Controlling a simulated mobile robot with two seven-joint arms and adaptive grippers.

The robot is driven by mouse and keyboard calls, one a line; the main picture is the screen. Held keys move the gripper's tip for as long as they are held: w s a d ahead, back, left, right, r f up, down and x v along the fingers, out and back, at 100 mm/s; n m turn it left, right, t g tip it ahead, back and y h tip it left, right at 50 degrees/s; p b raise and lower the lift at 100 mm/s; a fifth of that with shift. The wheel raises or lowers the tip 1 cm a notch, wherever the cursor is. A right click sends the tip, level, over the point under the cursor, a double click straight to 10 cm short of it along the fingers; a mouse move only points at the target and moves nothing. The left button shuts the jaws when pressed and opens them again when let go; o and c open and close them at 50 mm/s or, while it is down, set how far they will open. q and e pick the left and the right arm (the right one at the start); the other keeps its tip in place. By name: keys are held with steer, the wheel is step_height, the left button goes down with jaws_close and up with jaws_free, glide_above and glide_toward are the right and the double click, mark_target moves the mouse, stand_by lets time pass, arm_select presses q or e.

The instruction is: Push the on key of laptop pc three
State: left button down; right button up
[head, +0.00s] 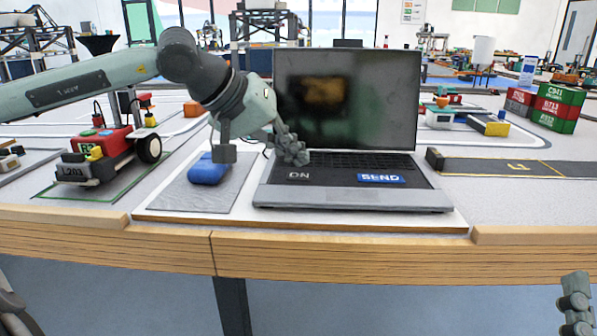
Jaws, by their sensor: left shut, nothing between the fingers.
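The open grey laptop (346,110) stands on a white board on the table, with its dark screen up and its keyboard towards me. A dark key marked "ON" (299,176) is at the front left of its deck. A blue key marked "SEND" (380,179) is to the right of it. My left gripper (302,159) is shut and empty. Its tips are just behind the ON key in the picture and hide the left part of the keyboard. I cannot tell whether they touch the laptop. My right gripper (577,305) shows partly at the lower right edge, below the table top.
A blue mouse (208,168) lies on a grey mat (222,197) left of the laptop, below my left wrist. A red vehicle (103,147) stands further left. A dark strip (500,167) lies to the right, with containers (558,105) behind. The wooden table edge (330,252) is in front.

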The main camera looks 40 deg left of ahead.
mark_target(295, 176)
arm_select(q)
step_height(295, 176, up, 6)
steer(key=p, duration=0.5)
steer(key=shift+p, duration=0.3)
